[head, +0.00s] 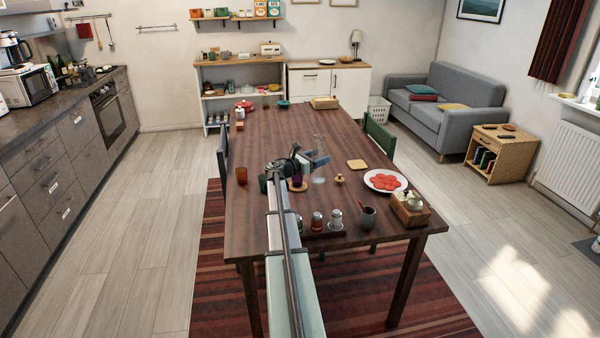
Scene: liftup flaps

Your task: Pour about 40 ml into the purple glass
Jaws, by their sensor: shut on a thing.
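The purple glass (297,181) stands on a round wooden coaster near the middle of the table, partly hidden by my arm. My gripper (319,160) is just beyond it and to its right. The gripper is shut on a tall clear glass vessel (319,144), which looks upright. Its lower end shows below the gripper, close over or on the table; I cannot tell which. The liquid level in the vessel and inside the purple glass is too small to make out.
The table's left-centre is clear.

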